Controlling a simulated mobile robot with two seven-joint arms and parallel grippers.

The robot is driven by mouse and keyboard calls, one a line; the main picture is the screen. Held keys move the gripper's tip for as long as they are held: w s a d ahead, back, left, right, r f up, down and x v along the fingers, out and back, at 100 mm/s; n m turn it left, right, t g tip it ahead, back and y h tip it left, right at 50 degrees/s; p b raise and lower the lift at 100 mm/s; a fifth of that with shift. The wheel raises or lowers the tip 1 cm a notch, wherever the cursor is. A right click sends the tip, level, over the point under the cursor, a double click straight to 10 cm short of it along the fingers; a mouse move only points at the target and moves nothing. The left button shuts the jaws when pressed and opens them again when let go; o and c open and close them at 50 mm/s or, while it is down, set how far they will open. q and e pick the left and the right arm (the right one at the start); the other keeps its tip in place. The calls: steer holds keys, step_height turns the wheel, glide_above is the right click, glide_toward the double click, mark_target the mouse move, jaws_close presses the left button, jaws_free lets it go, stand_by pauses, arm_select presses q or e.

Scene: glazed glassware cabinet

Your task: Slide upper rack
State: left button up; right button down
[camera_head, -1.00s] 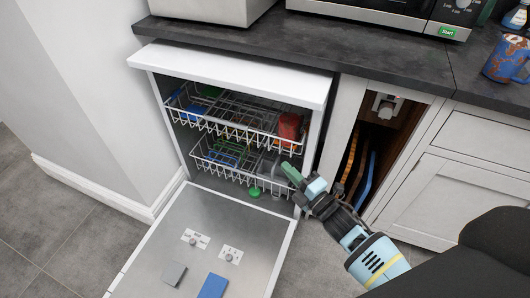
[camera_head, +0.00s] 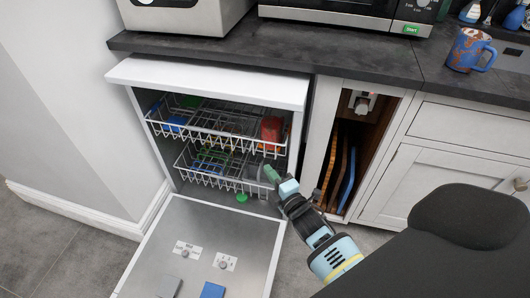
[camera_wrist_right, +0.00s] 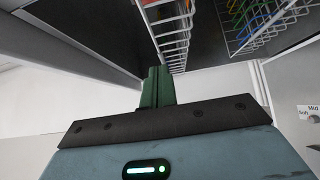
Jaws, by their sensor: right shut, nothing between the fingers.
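The upper rack (camera_head: 218,136) is a white wire basket inside the open dishwasher, holding a red item (camera_head: 271,131) at its right and blue and green items at its left. Its front stands slightly forward in the opening. My right gripper (camera_head: 268,172) has green fingers, shut and empty, at the right side of the opening, below the upper rack and near the lower rack's right end. In the right wrist view the fingers (camera_wrist_right: 157,86) are together, with white rack wires (camera_wrist_right: 168,30) beyond them. My left gripper is not in view.
The lower rack (camera_head: 215,172) holds coloured dishes. The dishwasher door (camera_head: 205,240) lies open below. A green round item (camera_head: 241,197) sits near its hinge edge. A narrow cabinet with upright boards (camera_head: 345,170) is at the right; the worktop (camera_head: 250,55) is above.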

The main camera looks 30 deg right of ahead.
mark_target(259, 144)
steer(key=w, duration=0.2)
steer(key=w+d, duration=0.1)
steer(key=w, duration=0.2)
steer(key=w+d, duration=0.1)
steer(key=w, duration=0.1)
steer(key=shift+w+b, duration=0.15)
steer(key=shift+b, duration=0.25)
steer(key=shift+w+d, duration=0.4)
steer(key=shift+d, duration=0.1)
